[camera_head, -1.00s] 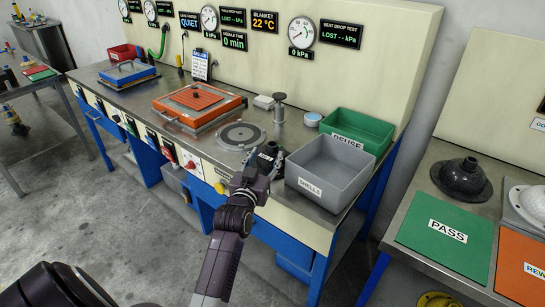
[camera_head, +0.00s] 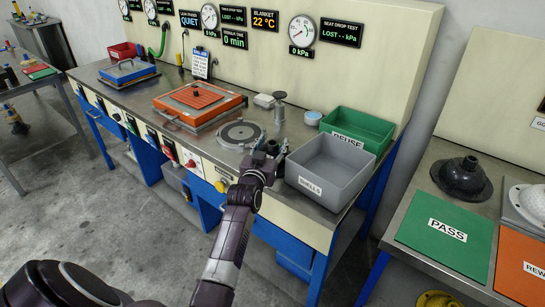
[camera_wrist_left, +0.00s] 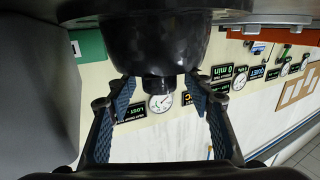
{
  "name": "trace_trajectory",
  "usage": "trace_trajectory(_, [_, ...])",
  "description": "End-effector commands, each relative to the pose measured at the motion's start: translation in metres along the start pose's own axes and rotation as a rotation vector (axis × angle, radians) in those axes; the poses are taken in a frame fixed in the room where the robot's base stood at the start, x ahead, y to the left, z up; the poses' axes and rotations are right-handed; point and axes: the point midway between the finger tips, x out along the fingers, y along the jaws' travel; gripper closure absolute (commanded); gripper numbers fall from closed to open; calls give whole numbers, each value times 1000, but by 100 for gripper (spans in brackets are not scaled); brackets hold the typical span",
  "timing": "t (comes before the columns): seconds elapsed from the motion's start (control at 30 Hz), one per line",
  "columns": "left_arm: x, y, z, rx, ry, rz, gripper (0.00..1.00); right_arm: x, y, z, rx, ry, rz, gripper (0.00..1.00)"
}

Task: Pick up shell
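A dark, glossy shell (camera_wrist_left: 160,40), dome-shaped with a short knob, fills the top middle of the left wrist view, which is upside down. My left gripper (camera_wrist_left: 160,105) is open there, its two blue-padded fingers on either side of the knob with gaps showing. In the head view my left gripper (camera_head: 270,158) is at the bench's front edge, just left of the grey bin marked SHELLS (camera_head: 322,186). The arm and wrist hide most of what is in front of it there. My right gripper is not in view.
A green REUSE bin (camera_head: 352,118) stands behind the grey bin. A round metal plate (camera_head: 240,134) and an orange press frame (camera_head: 198,100) lie to the left. Another dark domed piece (camera_head: 463,174) sits on the right table behind the green PASS mat (camera_head: 448,234).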

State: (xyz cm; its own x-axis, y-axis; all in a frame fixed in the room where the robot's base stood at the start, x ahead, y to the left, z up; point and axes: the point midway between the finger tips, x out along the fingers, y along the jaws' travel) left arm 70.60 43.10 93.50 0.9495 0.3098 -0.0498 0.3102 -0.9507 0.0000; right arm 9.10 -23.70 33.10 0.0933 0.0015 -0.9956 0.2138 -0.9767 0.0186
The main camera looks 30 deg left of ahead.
Motion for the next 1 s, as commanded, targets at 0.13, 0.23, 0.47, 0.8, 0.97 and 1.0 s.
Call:
trace_trajectory(0.13, [0, 0, 0, 0, 0, 0, 69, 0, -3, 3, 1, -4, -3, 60])
trace_trajectory(0.23, [0, 0, 0, 0, 0, 0, 80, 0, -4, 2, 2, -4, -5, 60])
trace_trajectory(0.47, [0, 0, 0, 0, 0, 0, 100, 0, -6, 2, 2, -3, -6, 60])
trace_trajectory(0.8, [0, 0, -1, 0, 3, 0, 100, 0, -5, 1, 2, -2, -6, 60])
trace_trajectory(0.97, [0, 0, -7, -1, 5, 0, 100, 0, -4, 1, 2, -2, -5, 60])
trace_trajectory(1.0, [0, 0, -10, -1, 6, 0, 100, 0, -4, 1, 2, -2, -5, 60])
